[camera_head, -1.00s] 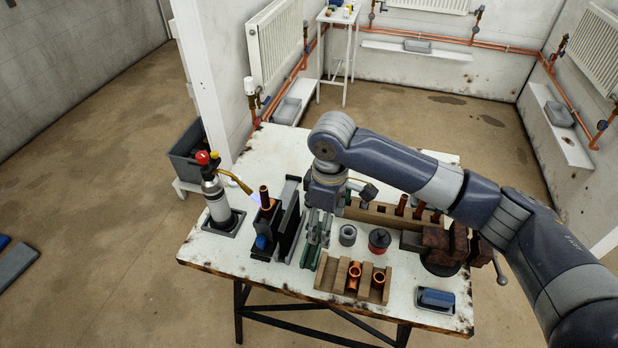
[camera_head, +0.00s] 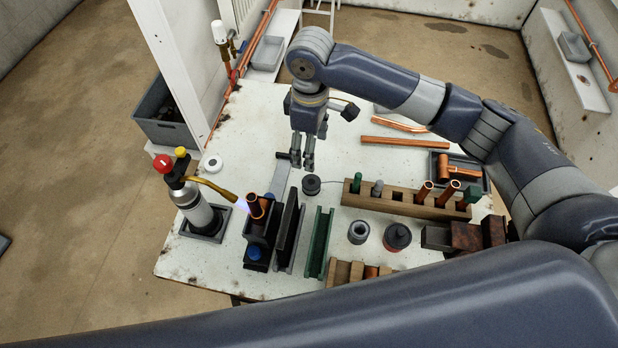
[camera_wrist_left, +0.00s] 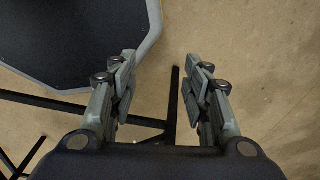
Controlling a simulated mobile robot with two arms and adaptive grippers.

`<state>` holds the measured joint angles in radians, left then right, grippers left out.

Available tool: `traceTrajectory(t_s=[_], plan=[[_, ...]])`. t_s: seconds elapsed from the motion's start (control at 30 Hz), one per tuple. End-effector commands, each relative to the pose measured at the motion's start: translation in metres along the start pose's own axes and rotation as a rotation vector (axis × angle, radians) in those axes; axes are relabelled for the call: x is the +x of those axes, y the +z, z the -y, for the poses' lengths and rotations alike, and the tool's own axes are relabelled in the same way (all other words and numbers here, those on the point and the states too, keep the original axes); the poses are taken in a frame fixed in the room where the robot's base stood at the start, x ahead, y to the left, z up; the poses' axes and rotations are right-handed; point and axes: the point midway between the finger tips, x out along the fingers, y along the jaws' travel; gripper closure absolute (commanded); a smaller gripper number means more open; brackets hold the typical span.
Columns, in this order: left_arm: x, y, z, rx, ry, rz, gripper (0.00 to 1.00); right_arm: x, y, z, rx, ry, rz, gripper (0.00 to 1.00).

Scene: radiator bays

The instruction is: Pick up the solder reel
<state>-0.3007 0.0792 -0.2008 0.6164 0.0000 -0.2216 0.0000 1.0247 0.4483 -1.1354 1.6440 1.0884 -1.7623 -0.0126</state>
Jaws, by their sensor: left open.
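The solder reel appears to be the small dark spool (camera_head: 311,184) with a thin wire running right from it. It stands on the white bench (camera_head: 245,122), left of the wooden rack. My right gripper (camera_head: 302,163) points down just behind and above the reel, apart from it and with nothing seen in it. Its finger gap is too small and oblique to judge.
A torch (camera_head: 191,203) with a glowing tip stands left of the reel. A green channel (camera_head: 318,243) and dark upright plates (camera_head: 289,236) are in front. The wooden rack (camera_head: 405,203), grey ring (camera_head: 358,232) and dark red-banded tin (camera_head: 397,237) lie right. The bench behind is mostly clear.

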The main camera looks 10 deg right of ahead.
Motion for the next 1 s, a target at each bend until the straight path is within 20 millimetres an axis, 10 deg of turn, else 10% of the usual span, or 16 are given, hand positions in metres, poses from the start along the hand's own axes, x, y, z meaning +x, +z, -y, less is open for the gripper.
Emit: traceTrajectory(t_s=[0.17,0.47,1.0], plan=[[0.026,-0.029,0.004,0.000,-0.005,-0.047,0.56,0.026,0.000,0.000,-0.001,0.000,0.000,0.34],[0.059,0.011,-0.002,0.000,0.001,0.008,0.56,0.059,0.000,0.000,-0.001,0.000,0.000,0.34],[0.052,-0.004,0.000,0.000,-0.001,-0.015,0.56,0.115,0.001,0.000,0.000,-0.001,0.000,0.34]])
